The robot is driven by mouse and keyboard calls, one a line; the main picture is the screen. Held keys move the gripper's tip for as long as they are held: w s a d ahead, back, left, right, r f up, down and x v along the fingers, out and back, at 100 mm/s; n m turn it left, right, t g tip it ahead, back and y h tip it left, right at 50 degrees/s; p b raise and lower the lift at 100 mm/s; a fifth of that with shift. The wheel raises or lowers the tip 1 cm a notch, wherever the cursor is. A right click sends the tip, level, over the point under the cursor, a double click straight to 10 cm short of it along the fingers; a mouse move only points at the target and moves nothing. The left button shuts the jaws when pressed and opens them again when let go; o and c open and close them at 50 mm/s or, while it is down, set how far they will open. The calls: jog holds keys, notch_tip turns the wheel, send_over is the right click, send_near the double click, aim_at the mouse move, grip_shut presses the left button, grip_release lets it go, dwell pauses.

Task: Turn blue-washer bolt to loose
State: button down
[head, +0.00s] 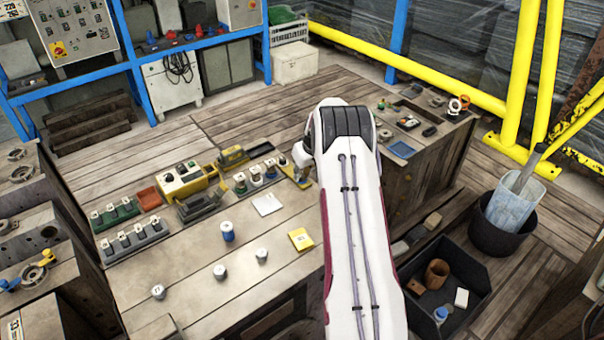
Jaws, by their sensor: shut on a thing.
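My white arm (350,220) reaches up the middle of the head view, over the wooden bench (215,290). A pale part of my wrist (301,155) shows left of the arm's dark joint. My gripper's fingers are hidden behind the arm, so what they hold does not show. I cannot pick out a bolt with a blue washer for certain. A small cylinder with a blue body and pale top (228,231) stands on the bench, left of the arm. A blue piece (10,285) sits on a metal block at the left edge, too small to identify.
Racks of fittings (132,238) and a yellow box (187,180) line the bench's back. Several small grey cylinders and a yellow block (301,239) stand in front. A second bench (425,140) with small parts and a black bin (460,270) lie right of my arm. Yellow rails stand behind.

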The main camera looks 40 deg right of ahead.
jog(key=shift+d+f+n+y, duration=0.1)
jog(key=shift+n+y, duration=0.45)
jog(key=shift+n, duration=0.8)
jog(key=shift+d+n+y, duration=0.1)
jog(key=shift+n+y, duration=0.45)
jog(key=shift+n, duration=0.8)
jog(key=shift+g, duration=0.3)
jog(key=c, duration=1.8)
grip_release()
jog(key=shift+c, duration=0.2)
jog(key=shift+r, duration=0.2)
jog(key=v, duration=0.7)
jog(key=shift+s, duration=0.15)
jog(key=shift+d, duration=0.1)
